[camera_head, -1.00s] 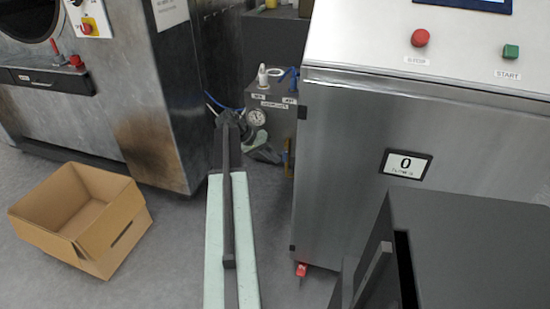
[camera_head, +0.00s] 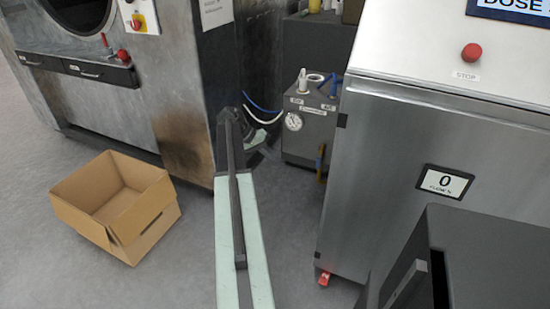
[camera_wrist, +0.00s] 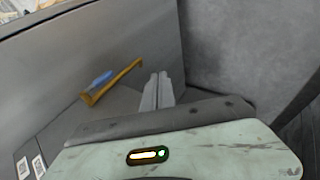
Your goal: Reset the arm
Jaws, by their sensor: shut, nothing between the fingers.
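My arm stretches forward from the bottom centre of the head view, pale green with a dark bar along its top. My gripper (camera_head: 262,150) is at its far end, small and partly hidden behind the dark wrist joint. In the wrist view my gripper (camera_wrist: 163,80) shows two grey fingers lying side by side, shut with nothing between them. They point toward a grey metal surface and the floor.
A grey box with a gauge (camera_head: 306,120) stands right of my gripper. A steel machine (camera_head: 400,170) with a red stop button (camera_head: 471,53) is at right. A stained steel washer (camera_head: 170,90) and an open cardboard box (camera_head: 70,205) are at left. A yellow-brown handle (camera_wrist: 112,82) shows in the wrist view.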

